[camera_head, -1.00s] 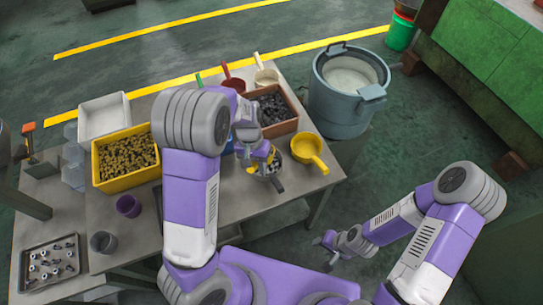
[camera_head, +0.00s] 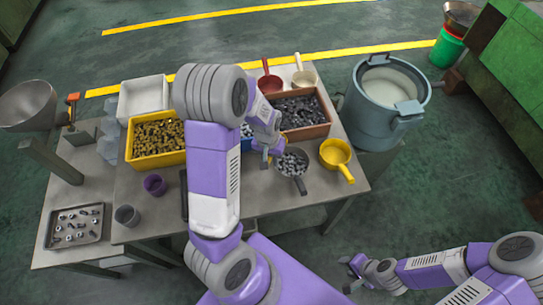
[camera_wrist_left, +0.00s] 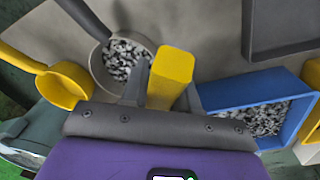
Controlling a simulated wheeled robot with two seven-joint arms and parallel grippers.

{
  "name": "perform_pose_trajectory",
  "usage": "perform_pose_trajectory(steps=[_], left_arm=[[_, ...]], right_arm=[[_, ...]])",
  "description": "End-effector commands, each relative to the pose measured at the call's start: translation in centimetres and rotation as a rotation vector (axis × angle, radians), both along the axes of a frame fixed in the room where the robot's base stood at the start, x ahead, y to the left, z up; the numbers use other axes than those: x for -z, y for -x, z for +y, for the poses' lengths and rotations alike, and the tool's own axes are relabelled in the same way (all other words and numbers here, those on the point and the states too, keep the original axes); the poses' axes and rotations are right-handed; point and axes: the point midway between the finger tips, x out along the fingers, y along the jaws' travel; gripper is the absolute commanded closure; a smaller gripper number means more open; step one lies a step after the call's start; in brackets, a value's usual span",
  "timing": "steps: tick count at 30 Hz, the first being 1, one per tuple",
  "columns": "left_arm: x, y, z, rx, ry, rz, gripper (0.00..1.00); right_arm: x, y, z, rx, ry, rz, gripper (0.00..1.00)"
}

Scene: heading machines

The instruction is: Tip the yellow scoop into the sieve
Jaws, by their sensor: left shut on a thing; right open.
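My left gripper (camera_head: 265,158) is above the table, left of the grey pan, and shut on a yellow block-like thing (camera_wrist_left: 172,75); whether it is part of a scoop I cannot tell. A yellow scoop (camera_head: 336,153) with a yellow handle sits at the table's right end; it also shows in the left wrist view (camera_wrist_left: 62,88). A dark-handled grey pan (camera_head: 292,163) holding small grey pieces stands beside it. No mesh is clear. A wide metal bowl (camera_head: 27,106) is at far left; whether it is the sieve I cannot tell. My right gripper (camera_head: 353,268) is open and empty, off the table.
A blue bin (camera_wrist_left: 250,108) of grey pieces is near my left gripper. Behind are a yellow bin (camera_head: 140,164), a brown bin (camera_head: 320,131), a red scoop (camera_head: 268,82) and a white scoop (camera_head: 303,76). A large blue-grey drum (camera_head: 372,130) stands right of the table.

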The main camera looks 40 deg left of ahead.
Motion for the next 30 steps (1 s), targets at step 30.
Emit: perform_pose_trajectory(steps=[30], left_arm=[[2.2,-0.4,-0.8,0.01,-0.775,0.204,1.0]], right_arm=[[0.5,0.0,0.0,0.0,0.0,0.0,0.57]])
